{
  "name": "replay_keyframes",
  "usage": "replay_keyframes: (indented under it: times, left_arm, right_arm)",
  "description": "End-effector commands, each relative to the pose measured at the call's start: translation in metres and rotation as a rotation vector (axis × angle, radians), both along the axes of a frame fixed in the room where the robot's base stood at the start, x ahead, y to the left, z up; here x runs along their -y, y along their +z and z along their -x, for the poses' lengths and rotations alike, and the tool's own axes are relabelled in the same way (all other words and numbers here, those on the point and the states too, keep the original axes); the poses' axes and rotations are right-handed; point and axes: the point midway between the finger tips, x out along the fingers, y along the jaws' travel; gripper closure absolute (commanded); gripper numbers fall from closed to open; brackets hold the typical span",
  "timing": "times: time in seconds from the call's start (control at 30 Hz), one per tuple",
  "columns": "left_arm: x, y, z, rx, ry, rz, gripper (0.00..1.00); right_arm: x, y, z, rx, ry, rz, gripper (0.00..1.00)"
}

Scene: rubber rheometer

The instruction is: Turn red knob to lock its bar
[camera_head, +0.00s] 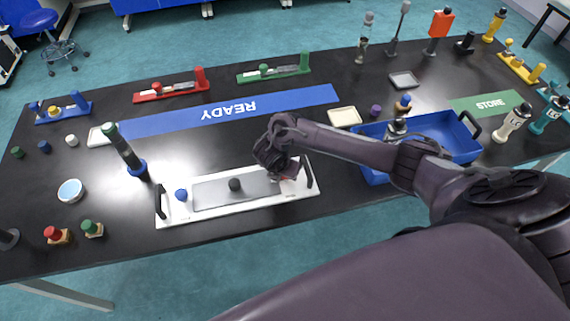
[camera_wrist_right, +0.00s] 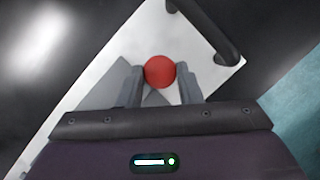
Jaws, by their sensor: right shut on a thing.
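The red knob (camera_wrist_right: 159,72) is a round red cap seen from above in the right wrist view. It sits between the two fingers of my right gripper (camera_wrist_right: 160,86), which is shut on it. In the head view my right gripper (camera_head: 285,174) is over the right end of a white plate (camera_head: 235,204) and mostly hides the red knob. The plate has a grey panel (camera_head: 213,194), a blue knob (camera_head: 181,195) at its left and a black knob (camera_head: 235,184) mid-panel. I cannot make out the red knob's bar. My left gripper is not in view.
Black handles stand at the plate's left end (camera_head: 161,202) and right end (camera_head: 308,173); the right one is close to my gripper. A dark cylinder with a blue collar (camera_head: 127,152) stands behind. A blue crate (camera_head: 449,129) lies right, near my forearm.

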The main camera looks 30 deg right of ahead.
Motion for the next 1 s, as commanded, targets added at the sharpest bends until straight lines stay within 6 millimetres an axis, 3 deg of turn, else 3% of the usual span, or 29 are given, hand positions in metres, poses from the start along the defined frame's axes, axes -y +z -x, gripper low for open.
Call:
replay_keyframes:
  times: [0.2,0.77,0.8,0.93,1.0]
  left_arm:
    - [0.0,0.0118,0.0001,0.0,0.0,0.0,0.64]
    - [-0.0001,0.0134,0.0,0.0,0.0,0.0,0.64]
    - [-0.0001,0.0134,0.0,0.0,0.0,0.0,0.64]
    - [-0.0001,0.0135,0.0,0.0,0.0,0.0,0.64]
    - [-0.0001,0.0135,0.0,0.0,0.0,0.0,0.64]
  right_arm:
    - [-0.0001,0.0017,-0.001,0.0,-0.073,0.0,0.91]
    - [-0.0003,0.0001,-0.0016,0.002,-0.097,-0.001,0.91]
    - [-0.0003,0.0001,-0.0016,0.002,-0.097,-0.001,0.63]
    - [-0.0004,0.0001,-0.0014,0.002,-0.097,-0.001,0.46]
    - [-0.0003,0.0001,-0.0014,0.001,-0.096,-0.001,0.46]
